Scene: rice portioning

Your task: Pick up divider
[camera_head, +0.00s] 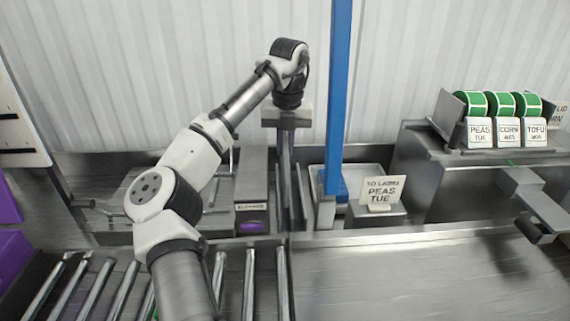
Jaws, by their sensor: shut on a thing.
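My arm reaches up from the lower left, and my gripper (286,135) points down in the middle of the picture. Its fingers are shut on a thin grey upright plate, which appears to be the divider (286,185). The divider hangs nearly vertical between a grey box on the left and the blue post on the right. Its lower end is close to other narrow grey plates, and I cannot tell whether it touches them. The fingertips are small and hard to separate from the plate.
A tall blue post (337,90) stands just right of my gripper. A grey box (252,190) with a purple item is on the left. A "TO LABEL PEAS TUE" sign (382,191) and several green label rolls (503,103) stand right. The front right steel counter (420,280) is clear.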

